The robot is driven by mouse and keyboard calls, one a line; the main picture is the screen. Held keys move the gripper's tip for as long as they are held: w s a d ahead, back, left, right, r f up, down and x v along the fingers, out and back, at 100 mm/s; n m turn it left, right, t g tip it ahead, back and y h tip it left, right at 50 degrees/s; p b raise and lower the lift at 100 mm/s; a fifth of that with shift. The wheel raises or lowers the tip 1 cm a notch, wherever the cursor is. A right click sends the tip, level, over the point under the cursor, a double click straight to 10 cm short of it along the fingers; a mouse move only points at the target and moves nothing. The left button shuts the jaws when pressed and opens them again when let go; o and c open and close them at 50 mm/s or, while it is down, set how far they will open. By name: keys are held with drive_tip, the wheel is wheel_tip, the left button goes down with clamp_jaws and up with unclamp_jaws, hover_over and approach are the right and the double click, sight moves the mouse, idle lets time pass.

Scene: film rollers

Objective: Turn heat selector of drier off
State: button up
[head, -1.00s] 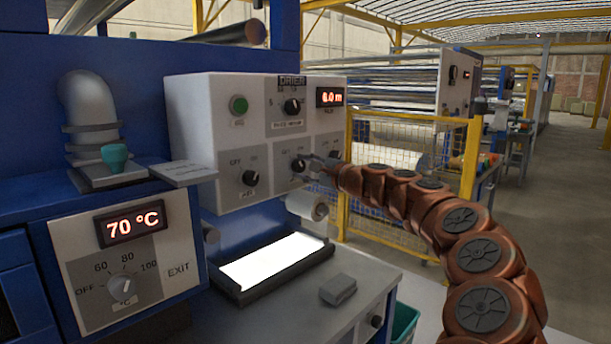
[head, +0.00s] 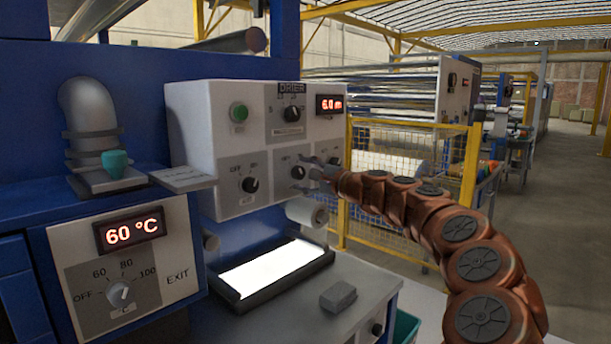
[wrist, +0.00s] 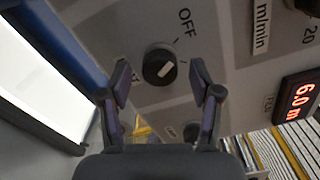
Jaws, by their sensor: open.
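The white drier control box (head: 218,120) carries several black knobs. The lower middle knob (head: 298,172) sits just beyond my gripper (head: 308,174), whose two fingers are spread open and hold nothing. In the wrist view the same black knob (wrist: 160,65) lies between and beyond my open fingers (wrist: 160,82). Its white mark slants to the upper right, and an OFF label stands above right of it. Whether the fingers touch the knob is unclear. The lower left panel has a grey dial (head: 121,294) marked OFF, 60, 80, 100, under a display (head: 131,231) reading 60 °C.
A second black knob with OFF/ON (head: 250,185) is left of the gripper. A green button (head: 239,112) and a 6.0 m display (head: 329,104) are above. A lit tray (head: 240,299) and grey block (head: 339,295) lie below. A yellow fence (head: 472,170) stands at right.

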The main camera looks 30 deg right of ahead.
drive_tip(key=shift+s, duration=0.1)
drive_tip(key=v, duration=1.1)
drive_tip(key=shift+s, duration=0.4)
drive_tip(key=shift+d, duration=0.15)
